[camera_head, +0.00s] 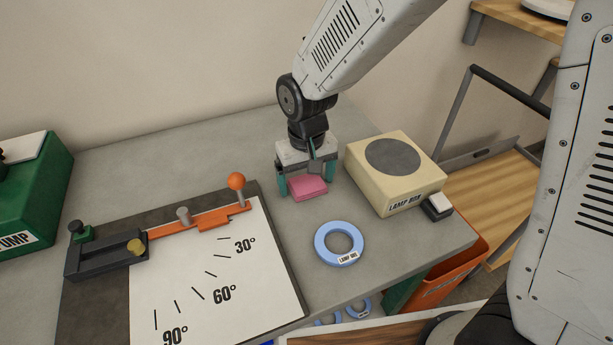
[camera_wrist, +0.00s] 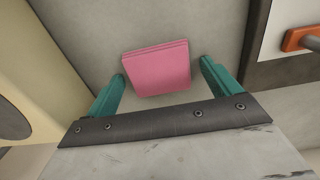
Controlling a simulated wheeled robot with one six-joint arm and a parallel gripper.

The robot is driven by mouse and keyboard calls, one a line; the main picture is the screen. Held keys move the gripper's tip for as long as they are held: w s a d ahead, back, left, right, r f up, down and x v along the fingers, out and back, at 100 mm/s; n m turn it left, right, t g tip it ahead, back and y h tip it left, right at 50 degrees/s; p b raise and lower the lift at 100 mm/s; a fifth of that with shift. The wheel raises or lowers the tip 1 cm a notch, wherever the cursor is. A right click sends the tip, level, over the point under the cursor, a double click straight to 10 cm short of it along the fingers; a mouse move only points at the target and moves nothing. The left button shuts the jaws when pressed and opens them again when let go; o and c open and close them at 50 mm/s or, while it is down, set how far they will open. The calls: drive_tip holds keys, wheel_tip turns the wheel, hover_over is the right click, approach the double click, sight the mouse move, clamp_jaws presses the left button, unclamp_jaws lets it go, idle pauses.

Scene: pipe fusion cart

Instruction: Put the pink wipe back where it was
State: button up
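The pink wipe (camera_head: 308,188) is a small folded pad lying on the grey bench top, between the angle board and the lamp box. It also shows in the wrist view (camera_wrist: 157,68), with bare bench around it. My gripper (camera_head: 306,187) is above and around the wipe, pointing down. In the wrist view its two teal fingers (camera_wrist: 160,80) are spread wide, one on each side of the wipe, with a gap to each. The gripper is open and holds nothing. How high the fingertips are above the bench is hard to tell.
The cream lamp box (camera_head: 418,190) stands close at the right of my gripper. A blue lamp ring (camera_head: 318,246) lies in front. The angle board (camera_head: 270,265) with its orange arm (camera_head: 190,222) is at the left. A green pump (camera_head: 40,190) stands far left. Bare bench lies behind.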

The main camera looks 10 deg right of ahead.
sight(307, 182)
drive_tip(key=shift+r, duration=0.15)
wheel_tip(307, 182, up, 12)
idle(0.4)
drive_tip(key=shift+r, duration=0.1)
drive_tip(key=s+d+r+m, duration=0.1)
drive_tip(key=s+d+r, duration=0.2)
drive_tip(key=s+d, duration=0.7)
drive_tip(key=s+d+r+m+t, duration=0.1)
drive_tip(key=s+d+r+m, duration=0.1)
drive_tip(key=s+d, duration=0.8)
drive_tip(key=shift+d+r, duration=0.45)
drive_tip(key=shift+r, duration=0.25)
